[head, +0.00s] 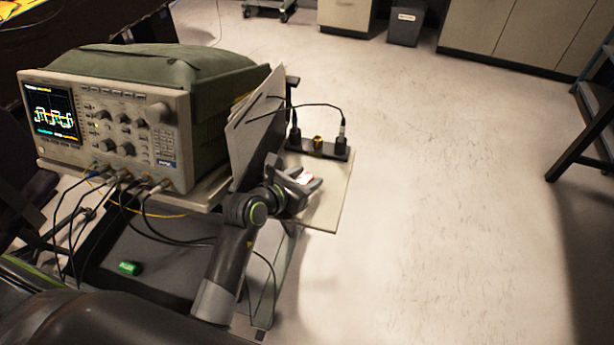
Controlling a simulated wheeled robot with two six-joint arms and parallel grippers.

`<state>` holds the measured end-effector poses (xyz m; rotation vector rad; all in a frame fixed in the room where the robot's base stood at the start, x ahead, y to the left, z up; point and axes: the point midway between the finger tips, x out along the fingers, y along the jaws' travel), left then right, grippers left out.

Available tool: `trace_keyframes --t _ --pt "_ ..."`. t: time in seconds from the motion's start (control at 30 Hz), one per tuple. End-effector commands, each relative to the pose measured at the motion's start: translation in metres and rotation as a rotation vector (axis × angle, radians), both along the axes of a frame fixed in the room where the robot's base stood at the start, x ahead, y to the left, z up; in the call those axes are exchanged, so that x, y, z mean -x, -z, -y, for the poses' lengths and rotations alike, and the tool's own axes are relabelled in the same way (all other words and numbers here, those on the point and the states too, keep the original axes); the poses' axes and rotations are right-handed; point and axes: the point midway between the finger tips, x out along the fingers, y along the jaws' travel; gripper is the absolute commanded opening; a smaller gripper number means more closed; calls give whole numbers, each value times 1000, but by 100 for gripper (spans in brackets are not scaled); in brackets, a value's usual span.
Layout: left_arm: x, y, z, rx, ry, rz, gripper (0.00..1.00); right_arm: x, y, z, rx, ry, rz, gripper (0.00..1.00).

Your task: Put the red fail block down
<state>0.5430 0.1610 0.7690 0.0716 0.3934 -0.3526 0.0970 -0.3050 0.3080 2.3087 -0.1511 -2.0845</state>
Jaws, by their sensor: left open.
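My left gripper (312,182) is open above the small light shelf (325,212) right of the oscilloscope. A small pale, pinkish patch shows at its fingers; I cannot tell whether it is the red fail block or the surface behind. No clearly red block is in view. A small green block (129,267) with lettering lies on the dark surface (165,262) in front of the oscilloscope. My right gripper is not in view.
The oscilloscope (107,127) stands on the left with cables hanging from its front. A grey panel (254,130) stands close behind my left gripper. A black socket strip (318,148) with plugs lies at the shelf's back. Open floor (440,200) is on the right.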

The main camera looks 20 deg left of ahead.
Motion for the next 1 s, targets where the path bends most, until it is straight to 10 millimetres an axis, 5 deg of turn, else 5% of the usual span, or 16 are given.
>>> trace_keyframes --t 0.5,1.0 --pt "95 1 -36 -2 -1 -2 43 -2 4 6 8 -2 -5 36" --pt "114 0 -43 0 0 -1 43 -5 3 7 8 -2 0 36"
